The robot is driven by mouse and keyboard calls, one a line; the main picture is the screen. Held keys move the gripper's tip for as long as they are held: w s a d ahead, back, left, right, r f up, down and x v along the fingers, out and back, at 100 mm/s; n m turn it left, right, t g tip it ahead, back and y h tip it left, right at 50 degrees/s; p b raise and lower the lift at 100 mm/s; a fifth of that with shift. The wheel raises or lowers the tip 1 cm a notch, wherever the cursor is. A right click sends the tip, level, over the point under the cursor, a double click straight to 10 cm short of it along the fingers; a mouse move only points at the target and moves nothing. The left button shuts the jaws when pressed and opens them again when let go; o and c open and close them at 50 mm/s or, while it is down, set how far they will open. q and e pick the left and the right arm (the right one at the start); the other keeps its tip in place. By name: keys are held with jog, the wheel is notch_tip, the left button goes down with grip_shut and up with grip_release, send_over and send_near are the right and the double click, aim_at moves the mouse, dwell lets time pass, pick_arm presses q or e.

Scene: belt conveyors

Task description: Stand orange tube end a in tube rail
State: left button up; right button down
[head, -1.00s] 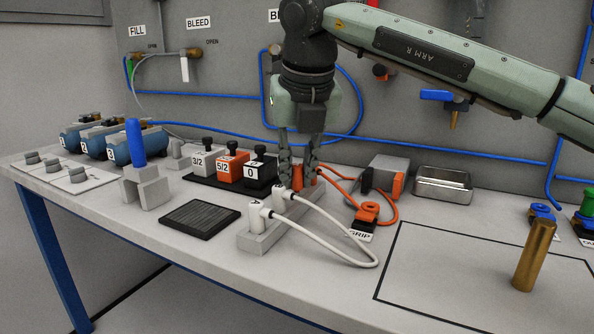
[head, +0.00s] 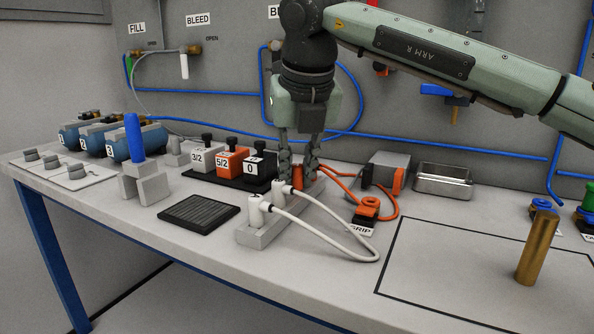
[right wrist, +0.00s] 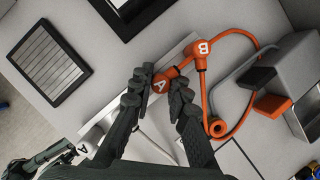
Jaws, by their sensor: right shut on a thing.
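My right gripper (head: 298,184) is shut on the orange tube end A (right wrist: 160,84), which is upright between its fingers at the far part of the light grey tube rail (head: 262,236). The fingers hide its foot, so I cannot tell whether it is seated. The orange tube end B (right wrist: 203,52) stands right beside it, and an orange hose (right wrist: 247,105) loops away from them. Two white tube ends (head: 258,212) stand in the near part of the rail, joined by a white hose. What seems to be my left gripper (right wrist: 30,165) shows small at the wrist view's lower left; its jaws are unclear.
A dark ribbed pad (head: 199,215) lies left of the rail. Valve blocks (head: 231,163) on a black base stand behind it. An orange fitting with a GRIP label (head: 367,209) and a metal tray (head: 443,182) are to the right. The outlined area with a brass cylinder (head: 537,248) is mostly clear.

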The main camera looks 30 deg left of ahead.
aim_at(297, 165)
jog(key=shift+f, duration=0.2)
jog(key=c, duration=1.4)
grip_release()
jog(key=o, duration=0.4)
jog(key=shift+r, duration=0.2)
jog(key=shift+r+p, duration=2.2)
jog(key=shift+r, duration=1.15)
